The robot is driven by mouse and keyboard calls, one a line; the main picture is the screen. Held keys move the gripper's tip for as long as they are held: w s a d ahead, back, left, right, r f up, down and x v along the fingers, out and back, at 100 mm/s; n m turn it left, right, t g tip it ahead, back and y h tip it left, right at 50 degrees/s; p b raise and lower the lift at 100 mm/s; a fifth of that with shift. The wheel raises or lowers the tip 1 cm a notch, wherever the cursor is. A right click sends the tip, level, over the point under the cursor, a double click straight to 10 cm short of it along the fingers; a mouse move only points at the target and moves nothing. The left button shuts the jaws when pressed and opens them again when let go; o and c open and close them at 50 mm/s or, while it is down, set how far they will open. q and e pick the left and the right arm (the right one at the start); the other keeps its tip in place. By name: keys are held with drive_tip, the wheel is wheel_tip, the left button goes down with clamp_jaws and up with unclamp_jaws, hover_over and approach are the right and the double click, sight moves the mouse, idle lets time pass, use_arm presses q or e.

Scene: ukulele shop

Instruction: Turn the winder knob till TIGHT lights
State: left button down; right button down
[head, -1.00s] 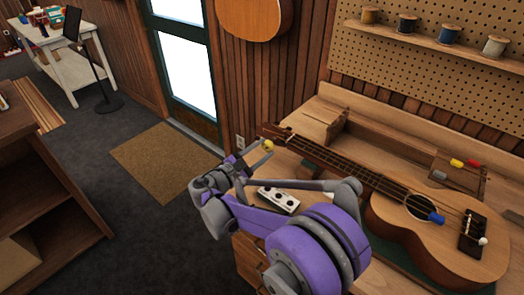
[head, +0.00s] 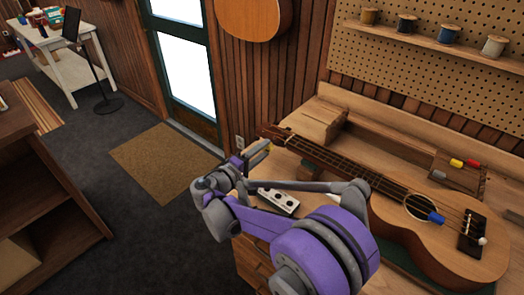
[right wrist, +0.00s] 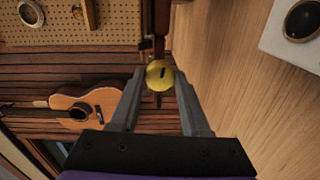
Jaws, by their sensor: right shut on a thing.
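The yellow winder knob (right wrist: 160,74) sits between my right gripper's fingertips (right wrist: 159,80) in the right wrist view, with a short dark mark on its face. In the head view my right gripper (head: 257,157) is shut on the knob at the headstock end of the ukulele (head: 388,208), and the knob is mostly hidden by the fingers. A white box with dark round lamps (head: 278,199) lies on the bench beside the neck; part of it shows in the right wrist view (right wrist: 272,37). No lamp looks lit; its labels are unreadable. My left gripper is out of view.
The ukulele lies on a wooden bench with a small tray (head: 458,172) of coloured pieces behind it. Thread spools (head: 408,24) stand on a shelf above. Another instrument (head: 252,18) hangs on the wall. The floor and brown mat (head: 165,160) at left are clear.

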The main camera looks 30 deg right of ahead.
drive_tip(key=m, duration=0.6)
drive_tip(key=shift+m+t, duration=0.3)
idle(0.5)
drive_tip(key=c, duration=0.7)
unclamp_jaws()
drive_tip(key=shift+o, duration=0.2)
drive_tip(key=shift+a, duration=0.1)
drive_tip(key=v, duration=1)
drive_tip(key=shift+s+a, duration=0.15)
drive_tip(key=shift+a, duration=0.2)
